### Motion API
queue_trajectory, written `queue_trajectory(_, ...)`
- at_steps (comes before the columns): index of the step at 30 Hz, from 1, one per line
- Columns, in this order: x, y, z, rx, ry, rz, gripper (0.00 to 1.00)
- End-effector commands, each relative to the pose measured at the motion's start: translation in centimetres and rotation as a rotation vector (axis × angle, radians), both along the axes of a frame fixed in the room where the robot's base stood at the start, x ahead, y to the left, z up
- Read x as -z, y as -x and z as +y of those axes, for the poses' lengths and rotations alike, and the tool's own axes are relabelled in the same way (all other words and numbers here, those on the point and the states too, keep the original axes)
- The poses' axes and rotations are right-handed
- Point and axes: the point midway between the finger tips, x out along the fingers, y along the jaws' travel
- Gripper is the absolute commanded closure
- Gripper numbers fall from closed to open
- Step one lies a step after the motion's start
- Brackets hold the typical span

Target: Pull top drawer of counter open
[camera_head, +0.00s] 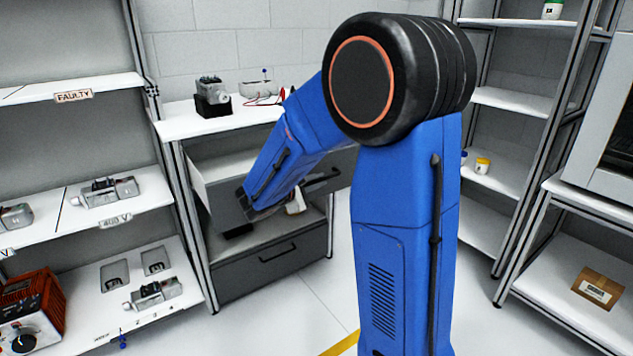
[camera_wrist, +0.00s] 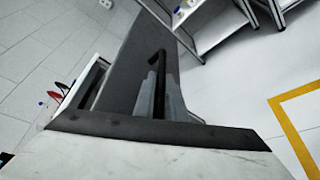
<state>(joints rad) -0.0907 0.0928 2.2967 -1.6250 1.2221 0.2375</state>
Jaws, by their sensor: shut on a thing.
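The counter (camera_head: 178,127) stands in the middle left of the head view, with a white top. Its top drawer (camera_head: 205,180) is pulled out, with a pale side wall and the space inside showing. The dark grey drawer front (camera_wrist: 125,80) also shows in the wrist view. My gripper (camera_wrist: 158,92) is shut on the drawer's black handle (camera_wrist: 157,65), with a grey finger on each side of the bar. In the head view the handle (camera_head: 322,180) shows partly past my blue arm, which hides much of the drawer front.
The lower drawer (camera_head: 275,262) is shut. A device (camera_head: 212,97) stands on the counter. A shelf unit (camera_head: 90,208) with servos is at left, and another rack (camera_head: 510,102) is at right. Clear floor (camera_head: 305,315) lies in front of the counter.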

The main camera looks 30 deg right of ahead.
Motion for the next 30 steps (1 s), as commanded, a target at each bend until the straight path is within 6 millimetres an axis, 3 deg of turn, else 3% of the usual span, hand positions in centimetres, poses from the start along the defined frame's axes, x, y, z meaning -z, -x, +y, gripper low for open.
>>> queue_trajectory(2,0.1,0.0,0.0,-0.001,-0.001,0.001,1.0)
queue_trajectory(3,0.1,0.0,0.0,-0.001,-0.001,0.001,0.82)
queue_trajectory(17,-0.2,0.2,0.8,-0.002,0.0,0.0,0.81)
queue_trajectory(30,-1.5,2.4,6.6,-0.004,-0.001,-0.001,0.81)
